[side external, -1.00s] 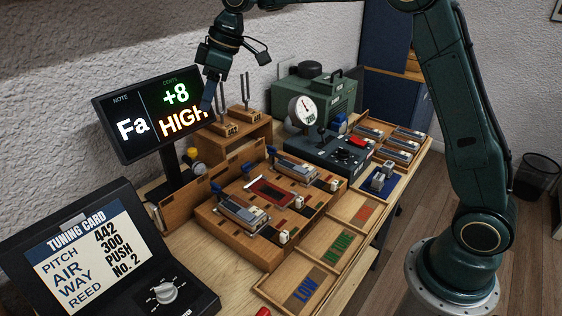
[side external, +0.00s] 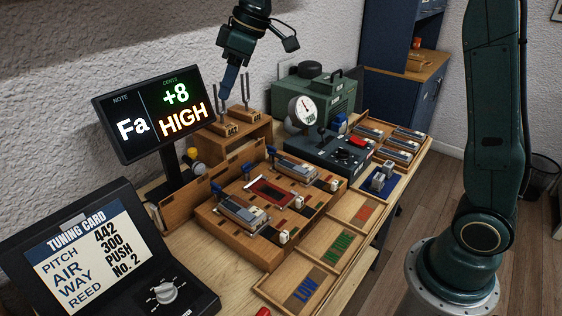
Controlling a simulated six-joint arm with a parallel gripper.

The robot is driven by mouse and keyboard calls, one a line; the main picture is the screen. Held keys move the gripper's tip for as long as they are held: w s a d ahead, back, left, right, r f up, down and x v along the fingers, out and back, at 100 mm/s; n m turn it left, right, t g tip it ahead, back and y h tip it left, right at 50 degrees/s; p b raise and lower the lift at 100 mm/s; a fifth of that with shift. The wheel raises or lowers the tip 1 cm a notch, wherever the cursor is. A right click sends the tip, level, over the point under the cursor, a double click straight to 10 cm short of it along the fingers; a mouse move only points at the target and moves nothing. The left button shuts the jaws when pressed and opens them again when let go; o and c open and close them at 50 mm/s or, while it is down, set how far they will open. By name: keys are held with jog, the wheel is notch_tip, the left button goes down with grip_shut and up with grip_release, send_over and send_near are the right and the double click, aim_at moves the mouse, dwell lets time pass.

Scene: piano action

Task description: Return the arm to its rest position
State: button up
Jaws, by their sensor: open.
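My gripper (side external: 227,90) is open and hangs at the upper middle of the side external view, pointing down. Its blue finger tips are near the two tuning forks, which stand upright on wooden resonance boxes (side external: 240,115). I cannot tell from this view how far apart the tips and forks are. Nothing shows held in the gripper. My upright arm link stands at the right, above my base, and the arm's upper part is out of the picture.
A monitor (side external: 155,108) reads Fa, +8, HIGH. A wooden action frame (side external: 268,240) with reed parts sits mid-table. A gauge box (side external: 325,150), green machine (side external: 318,100), sorting tray (side external: 322,245) and tuning card panel (side external: 80,250) stand around it.

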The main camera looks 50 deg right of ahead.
jog(key=s+d+r+m+t+h, duration=0.1)
jog(key=s+m, duration=0.1)
jog(key=s, duration=0.6)
jog(key=s+d+r+m, duration=0.1)
jog(key=s+d+m, duration=0.1)
jog(key=s, duration=0.7)
jog(key=s+d+f+m+h, duration=0.1)
jog(key=s+f, duration=0.2)
jog(key=s, duration=0.4)
jog(key=s+d+f+m+t, duration=0.1)
jog(key=s+d+f+m, duration=0.1)
jog(key=s, duration=0.5)
jog(key=shift+d+f+h, duration=0.2)
jog(key=shift+f+h, duration=0.2)
jog(key=shift+f, duration=0.45)
